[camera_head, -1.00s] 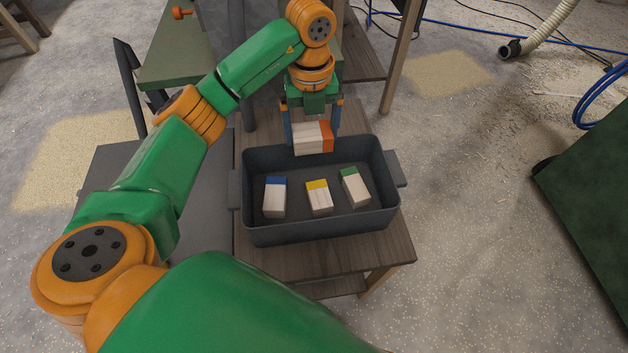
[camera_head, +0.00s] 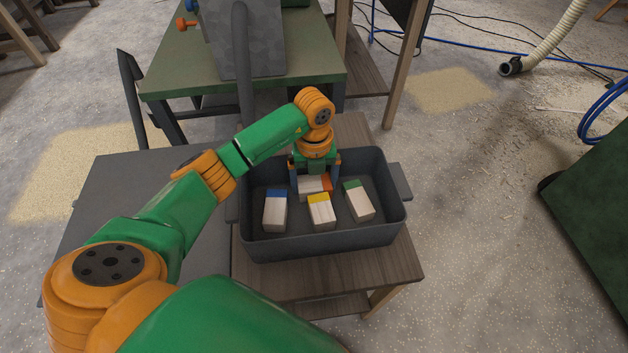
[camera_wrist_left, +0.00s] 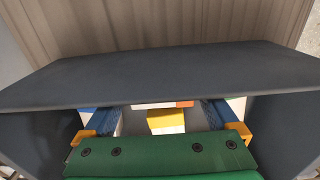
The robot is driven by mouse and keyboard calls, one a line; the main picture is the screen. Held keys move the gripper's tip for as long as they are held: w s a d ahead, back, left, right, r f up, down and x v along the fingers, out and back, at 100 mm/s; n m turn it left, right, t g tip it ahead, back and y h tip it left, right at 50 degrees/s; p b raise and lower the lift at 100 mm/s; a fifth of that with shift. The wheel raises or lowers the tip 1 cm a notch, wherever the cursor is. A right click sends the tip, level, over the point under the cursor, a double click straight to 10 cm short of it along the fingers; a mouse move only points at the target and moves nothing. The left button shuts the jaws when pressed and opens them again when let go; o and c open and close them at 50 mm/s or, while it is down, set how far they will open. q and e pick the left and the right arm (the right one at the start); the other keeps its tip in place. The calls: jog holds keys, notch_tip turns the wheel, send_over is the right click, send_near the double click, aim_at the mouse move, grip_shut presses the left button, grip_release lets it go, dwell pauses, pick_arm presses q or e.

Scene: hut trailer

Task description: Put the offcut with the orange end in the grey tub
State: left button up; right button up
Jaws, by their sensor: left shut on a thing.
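The offcut with the orange end (camera_head: 312,184) is between the fingers of my left gripper (camera_head: 315,182), low inside the grey tub (camera_head: 322,243). My left gripper is shut on it. The offcut lies crosswise, its orange end to the right, just behind the yellow-ended offcut (camera_head: 321,213); I cannot tell whether it touches the tub floor. In the wrist view a strip of the orange-ended offcut (camera_wrist_left: 165,105) shows between the blue fingers, past the tub wall (camera_wrist_left: 170,75). My right gripper is not in view.
A blue-ended offcut (camera_head: 275,212) and a green-ended offcut (camera_head: 359,203) also lie in the tub. The tub stands on a wooden table (camera_head: 330,275). A green-topped bench (camera_head: 180,65) stands behind, and a grey panel (camera_head: 110,200) is to the left.

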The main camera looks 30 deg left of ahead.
aim_at(314, 181)
pick_arm(q)
jog(key=o, duration=1)
jog(key=shift+r, duration=0.15)
notch_tip(314, 181, up, 12)
jog(key=p, duration=0.2)
